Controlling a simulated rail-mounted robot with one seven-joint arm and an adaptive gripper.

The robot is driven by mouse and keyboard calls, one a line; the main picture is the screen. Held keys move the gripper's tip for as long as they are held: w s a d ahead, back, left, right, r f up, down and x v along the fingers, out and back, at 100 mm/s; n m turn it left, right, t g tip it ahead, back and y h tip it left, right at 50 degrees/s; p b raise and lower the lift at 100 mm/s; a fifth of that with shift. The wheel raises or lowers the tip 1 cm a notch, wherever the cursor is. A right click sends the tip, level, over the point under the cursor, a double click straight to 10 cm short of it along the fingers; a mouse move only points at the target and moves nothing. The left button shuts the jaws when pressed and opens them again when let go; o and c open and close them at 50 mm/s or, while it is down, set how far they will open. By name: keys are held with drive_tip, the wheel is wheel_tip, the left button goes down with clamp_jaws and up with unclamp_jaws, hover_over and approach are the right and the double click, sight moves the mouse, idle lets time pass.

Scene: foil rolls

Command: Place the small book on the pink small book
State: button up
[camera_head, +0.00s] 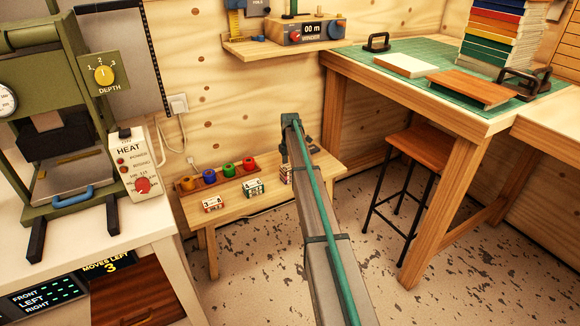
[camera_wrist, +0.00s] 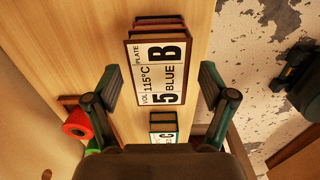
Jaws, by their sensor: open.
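In the head view this stack (camera_head: 286,174) is on the low bench, partly hidden by my arm. My gripper (camera_wrist: 158,86) is open, with one finger on each side of the labelled book; contact cannot be told. A teal small book marked C (camera_wrist: 164,126) lies nearer the wrist. It also shows on the bench (camera_head: 253,188), beside a red-labelled small book (camera_head: 212,204).
Several coloured foil rolls (camera_head: 228,170) stand in a rack at the back of the low bench (camera_head: 236,208). A green press (camera_head: 60,110) with a heat box (camera_head: 138,170) is at left. A taller table (camera_head: 440,108) with books and a stool (camera_head: 422,148) are at right.

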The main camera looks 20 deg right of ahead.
drive_tip(key=shift+r, duration=0.1)
wheel_tip(320, 180, up, 12)
drive_tip(key=p, duration=0.2)
idle(0.7)
